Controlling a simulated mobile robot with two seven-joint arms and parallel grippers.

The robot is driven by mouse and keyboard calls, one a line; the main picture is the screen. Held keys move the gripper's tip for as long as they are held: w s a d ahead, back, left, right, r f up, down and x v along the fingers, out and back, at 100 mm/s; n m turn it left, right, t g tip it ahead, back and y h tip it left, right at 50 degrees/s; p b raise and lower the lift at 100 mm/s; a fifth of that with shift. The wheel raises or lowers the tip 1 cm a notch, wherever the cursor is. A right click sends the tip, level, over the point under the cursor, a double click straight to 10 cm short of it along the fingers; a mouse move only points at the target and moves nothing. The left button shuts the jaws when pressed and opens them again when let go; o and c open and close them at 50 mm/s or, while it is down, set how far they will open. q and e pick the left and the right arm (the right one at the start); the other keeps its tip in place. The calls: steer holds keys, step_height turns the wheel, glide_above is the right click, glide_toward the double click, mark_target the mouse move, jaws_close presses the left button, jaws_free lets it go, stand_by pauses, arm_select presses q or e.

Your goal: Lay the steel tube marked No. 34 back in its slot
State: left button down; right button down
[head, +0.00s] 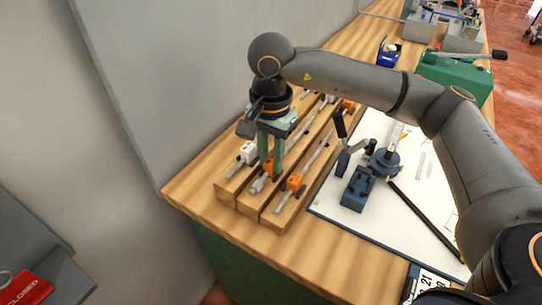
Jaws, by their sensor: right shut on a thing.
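My right gripper (271,170) points down over the wooden slotted rack (248,210) near the wall. Its green fingers are shut on a steel tube (258,185) with an orange piece on it, at the middle of the rack. The tube's near end shows just left of the fingers; the rest is hidden by the gripper. I cannot tell whether it touches the slot. No number is readable, so I cannot confirm the No. 34 mark. My left gripper is not in view.
Other tubes lie in the rack, one with a white block (248,151) and one with an orange block (294,181). A white sheet (412,225) to the right carries a dark blue clamp fixture (357,188) and a black rod (423,217). A green box (455,73) stands farther back.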

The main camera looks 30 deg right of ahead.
steer(key=shift+f, duration=0.25)
steer(key=c, duration=0.6)
jaws_free()
steer(key=shift+c, duration=0.7)
steer(key=shift+r, duration=0.1)
steer(key=shift+w+r, duration=0.1)
steer(key=shift+r, duration=0.25)
steer(key=shift+r+p, duration=1.95)
steer(key=shift+r, duration=1.15)
